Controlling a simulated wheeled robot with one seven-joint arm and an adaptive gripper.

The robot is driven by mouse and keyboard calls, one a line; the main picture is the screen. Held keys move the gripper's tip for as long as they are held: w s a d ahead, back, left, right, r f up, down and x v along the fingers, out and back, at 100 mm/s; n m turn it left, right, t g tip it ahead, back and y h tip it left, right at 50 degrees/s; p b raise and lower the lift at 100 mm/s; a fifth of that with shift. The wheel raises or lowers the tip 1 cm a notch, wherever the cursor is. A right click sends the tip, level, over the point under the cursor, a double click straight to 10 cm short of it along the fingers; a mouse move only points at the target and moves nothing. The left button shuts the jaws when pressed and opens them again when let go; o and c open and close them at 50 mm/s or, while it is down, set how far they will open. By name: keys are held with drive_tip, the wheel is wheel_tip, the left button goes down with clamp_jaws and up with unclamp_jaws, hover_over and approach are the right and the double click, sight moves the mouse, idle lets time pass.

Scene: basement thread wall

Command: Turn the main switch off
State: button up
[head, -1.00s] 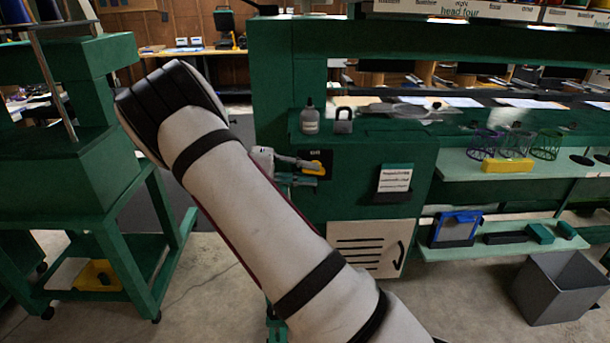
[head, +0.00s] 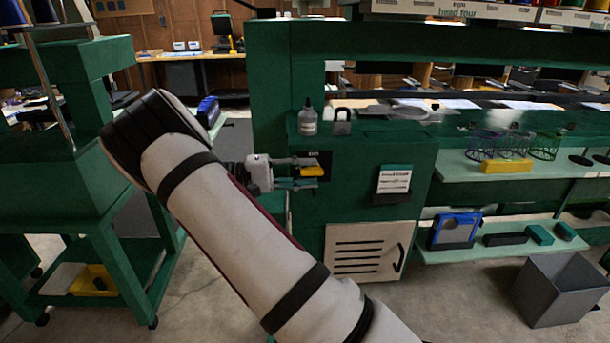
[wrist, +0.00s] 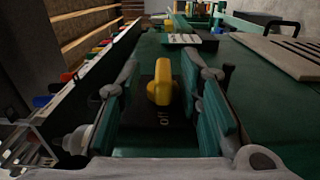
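The main switch is a yellow knob (head: 312,171) on a dark plate on the front of the green machine cabinet. In the wrist view the knob (wrist: 162,84) stands lengthwise in the picture, on a black plate with small white marks (wrist: 163,116). My gripper (head: 303,173) is at the switch, with one finger above the knob and one below it. In the wrist view the teal-padded fingers of my gripper (wrist: 168,98) are open, one on each side of the knob, with gaps visible. My arm hides part of the cabinet's left side.
A padlock (head: 342,122) and a bottle (head: 308,118) stand on the ledge above the switch. A label card (head: 394,181) and a vented cream panel (head: 366,249) are on the cabinet. A green cart (head: 60,190) stands left; a grey bin (head: 561,288) stands right.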

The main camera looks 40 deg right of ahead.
drive_tip(key=shift+f, duration=0.1)
idle(0.3)
drive_tip(key=shift+w+a, duration=0.2)
drive_tip(key=shift+a, duration=0.05)
drive_tip(key=v, duration=1.1)
drive_tip(key=shift+a, duration=0.15)
